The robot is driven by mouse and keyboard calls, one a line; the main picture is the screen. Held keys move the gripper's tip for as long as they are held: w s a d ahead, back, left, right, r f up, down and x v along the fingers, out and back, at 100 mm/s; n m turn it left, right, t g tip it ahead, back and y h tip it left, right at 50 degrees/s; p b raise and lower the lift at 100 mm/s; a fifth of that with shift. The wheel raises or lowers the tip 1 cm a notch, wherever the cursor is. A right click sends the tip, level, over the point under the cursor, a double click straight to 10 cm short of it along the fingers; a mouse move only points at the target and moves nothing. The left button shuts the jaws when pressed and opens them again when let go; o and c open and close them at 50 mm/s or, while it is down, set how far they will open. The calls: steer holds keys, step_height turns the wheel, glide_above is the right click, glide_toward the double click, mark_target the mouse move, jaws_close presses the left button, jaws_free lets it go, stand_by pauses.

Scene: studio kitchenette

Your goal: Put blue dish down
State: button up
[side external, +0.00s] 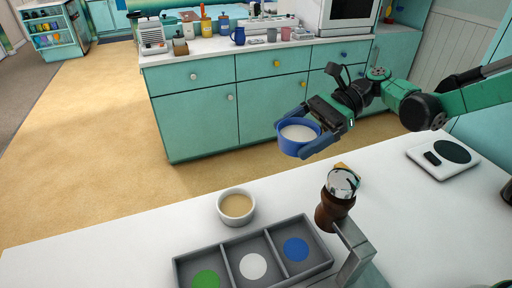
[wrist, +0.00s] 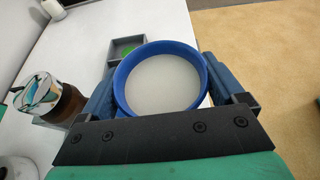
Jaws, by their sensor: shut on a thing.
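The blue dish (side external: 299,137) is a round blue bowl with pale contents or a pale inside. My gripper (side external: 313,128) is shut on it, with a finger on either side, and holds it level in the air beyond the far edge of the white counter. In the wrist view the blue dish (wrist: 161,80) sits between the two blue fingers of my gripper (wrist: 158,85). A grey tray (side external: 226,265) with three compartments stands on the counter, with a green, a white and a blue disc on their floors. Its near part is cut off by the picture edge.
A white bowl with tan contents (side external: 236,207) stands behind the tray. A brown grinder with a shiny top (side external: 334,205) stands right of the tray, beside a grey metal upright (side external: 356,250). A white scale (side external: 443,157) lies at the right. The counter's left part is clear.

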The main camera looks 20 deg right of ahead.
mark_target(290, 197)
step_height(290, 197, down, 13)
steer(key=shift+f, duration=0.15)
stand_by(0.4)
steer(key=shift+f, duration=0.15)
steer(key=o, duration=1)
steer(key=shift+o, duration=0.2)
